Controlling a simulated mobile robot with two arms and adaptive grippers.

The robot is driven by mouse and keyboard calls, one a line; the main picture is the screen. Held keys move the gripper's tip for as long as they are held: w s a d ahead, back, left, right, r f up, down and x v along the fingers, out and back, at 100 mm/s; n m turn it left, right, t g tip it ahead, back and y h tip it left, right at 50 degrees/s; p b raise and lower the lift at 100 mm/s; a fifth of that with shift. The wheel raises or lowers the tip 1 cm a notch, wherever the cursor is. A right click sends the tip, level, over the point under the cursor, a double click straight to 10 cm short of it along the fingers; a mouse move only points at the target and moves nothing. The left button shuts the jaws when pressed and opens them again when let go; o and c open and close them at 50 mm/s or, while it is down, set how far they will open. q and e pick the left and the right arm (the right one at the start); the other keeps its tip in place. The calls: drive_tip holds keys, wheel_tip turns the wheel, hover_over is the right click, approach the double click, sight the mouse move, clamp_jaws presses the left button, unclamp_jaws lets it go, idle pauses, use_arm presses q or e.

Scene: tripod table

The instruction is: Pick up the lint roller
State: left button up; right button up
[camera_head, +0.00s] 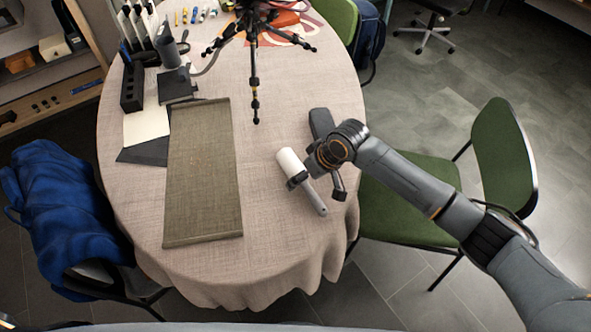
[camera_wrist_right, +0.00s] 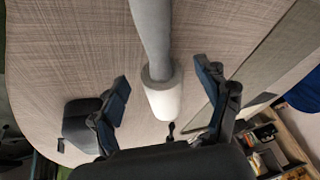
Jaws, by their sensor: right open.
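The lint roller (camera_head: 290,164) lies on the cloth-covered round table, with its white roll toward the table's middle and its grey handle pointing to the near right. In the right wrist view its white roll (camera_wrist_right: 165,98) and grey handle (camera_wrist_right: 150,35) run between the fingers. My right gripper (camera_head: 318,186) is open above the lint roller, with one finger on each side of it. The right wrist view shows the two fingertips (camera_wrist_right: 163,80) well apart, with a gap to the roller. Whether they touch it cannot be told in the head view. My left gripper is out of view.
A dark grey object (camera_head: 320,122) lies just beyond my right gripper. An olive mat (camera_head: 203,175) lies to the left, and a black tripod (camera_head: 254,75) stands at the back. A green chair (camera_head: 410,195) is at the right edge. The tablecloth (camera_head: 258,255) is clear in front.

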drive_tip(key=shift+a+f, duration=0.1)
drive_tip(key=shift+f, duration=0.25)
drive_tip(key=c, duration=1.3)
drive_tip(key=shift+r, duration=0.15)
drive_tip(key=shift+w+r, duration=0.1)
drive_tip(key=shift+r, duration=0.5)
drive_tip(key=s+d+r, duration=0.7)
drive_tip(key=s+r, duration=0.4)
drive_tip(key=shift+s+d+r+b, duration=0.3)
drive_tip(key=shift+s+d+b, duration=0.05)
drive_tip(key=shift+s+b, duration=0.05)
